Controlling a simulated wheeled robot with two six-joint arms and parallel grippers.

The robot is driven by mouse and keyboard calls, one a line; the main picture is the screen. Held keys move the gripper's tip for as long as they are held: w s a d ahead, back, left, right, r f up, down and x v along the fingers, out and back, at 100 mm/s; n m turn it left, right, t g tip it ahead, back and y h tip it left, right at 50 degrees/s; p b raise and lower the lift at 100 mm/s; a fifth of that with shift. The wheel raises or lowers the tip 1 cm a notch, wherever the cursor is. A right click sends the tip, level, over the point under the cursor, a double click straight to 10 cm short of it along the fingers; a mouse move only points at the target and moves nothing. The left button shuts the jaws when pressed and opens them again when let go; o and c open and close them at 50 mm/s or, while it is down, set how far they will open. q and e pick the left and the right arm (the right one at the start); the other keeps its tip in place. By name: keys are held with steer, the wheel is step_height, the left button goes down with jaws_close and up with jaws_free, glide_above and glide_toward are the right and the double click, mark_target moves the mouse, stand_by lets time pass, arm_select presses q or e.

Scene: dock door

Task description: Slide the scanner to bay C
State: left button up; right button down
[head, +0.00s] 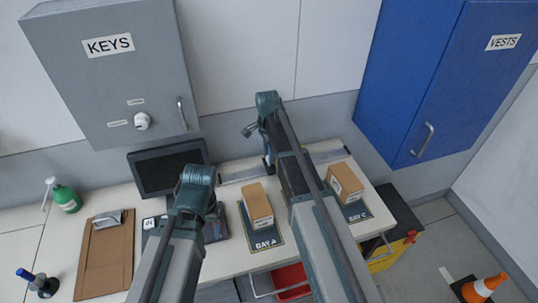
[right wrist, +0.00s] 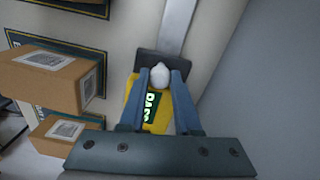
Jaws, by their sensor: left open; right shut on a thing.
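The scanner's yellow body (right wrist: 158,118), with a lit green "PASS" display and a white knob (right wrist: 160,76), sits at the rail (right wrist: 178,22) in the right wrist view. My right gripper (right wrist: 160,88) is shut on the knob. In the head view my right gripper (head: 268,163) is at the rail (head: 236,174), between bay A and bay C; my arm hides most of the scanner. The bay C mat (head: 355,213) lies to the right with a carton (head: 345,184) on it. My left gripper (head: 190,212) is open over the bench at left, fingers mostly hidden.
Another carton (head: 257,205) stands on the bay A mat (head: 265,243). A monitor (head: 168,168), clipboard (head: 105,255) and green bottle (head: 67,198) are at the left. A grey key cabinet (head: 110,70) and blue vest cabinet (head: 440,75) hang above the bench.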

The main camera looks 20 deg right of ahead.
arm_select(q)
steer(key=shift+a, duration=0.1)
arm_select(e)
steer(key=d, duration=1.6)
steer(key=shift+w+d, duration=0.15)
steer(key=shift+w, duration=0.15)
steer(key=shift+d, duration=0.1)
steer(key=c, duration=0.6)
jaws_free()
arm_select(q)
step_height(320, 180, up, 14)
steer(key=p, duration=1.3)
steer(key=shift+p, duration=0.4)
arm_select(e)
step_height(320, 180, up, 14)
steer(key=shift+w, duration=0.3)
arm_select(q)
steer(key=shift+s+f, duration=0.1)
steer(key=shift+f, duration=0.1)
arm_select(e)
steer(key=shift+f, duration=0.2)
